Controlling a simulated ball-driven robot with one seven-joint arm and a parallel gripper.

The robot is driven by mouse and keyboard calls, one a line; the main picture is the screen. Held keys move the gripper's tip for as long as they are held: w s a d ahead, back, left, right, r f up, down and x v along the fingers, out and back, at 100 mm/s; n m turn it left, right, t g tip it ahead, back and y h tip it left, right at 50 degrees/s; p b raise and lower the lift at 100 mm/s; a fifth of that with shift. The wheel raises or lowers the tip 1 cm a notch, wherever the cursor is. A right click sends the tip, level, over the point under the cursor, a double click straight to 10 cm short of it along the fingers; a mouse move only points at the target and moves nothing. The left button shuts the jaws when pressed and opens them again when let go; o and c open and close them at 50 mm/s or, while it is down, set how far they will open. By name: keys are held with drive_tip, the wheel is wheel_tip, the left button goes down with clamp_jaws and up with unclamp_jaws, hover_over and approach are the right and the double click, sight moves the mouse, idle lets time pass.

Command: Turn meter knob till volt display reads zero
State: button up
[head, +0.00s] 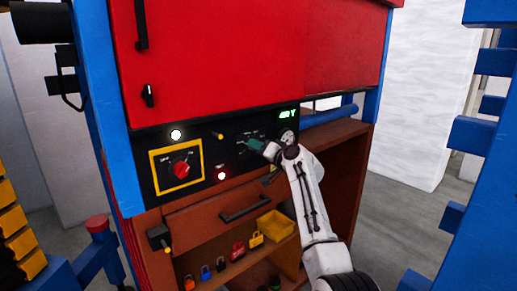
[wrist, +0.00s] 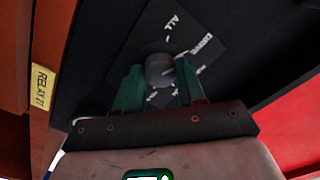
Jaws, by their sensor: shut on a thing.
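The meter knob (wrist: 160,68) is a round grey knob on a dark labelled plate in the wrist view. My gripper (wrist: 159,80) has its two green fingers on either side of the knob, shut on it. In the head view my gripper (head: 251,145) reaches the black control panel (head: 210,132) from the right and hides the knob. The volt display (head: 287,114) at the panel's upper right glows green and appears to read 480 V, though the digits are small.
A red rotary switch (head: 181,169) sits on a yellow plate at the panel's left. A white lamp (head: 176,134) and red lamp (head: 222,175) are lit. Below are a brown drawer (head: 232,207), several padlocks and a yellow bin (head: 276,226). Blue posts (head: 108,110) flank the cabinet.

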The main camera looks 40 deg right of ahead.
idle(0.3)
drive_tip(key=o, duration=1)
drive_tip(key=shift+o, duration=0.2)
drive_tip(key=s+b, duration=0.1)
drive_tip(key=s, duration=0.9)
drive_tip(key=shift+s+d+b, duration=0.25)
drive_tip(key=shift+s+b, duration=0.1)
drive_tip(key=shift+s, duration=0.05)
drive_tip(key=shift+f, duration=0.1)
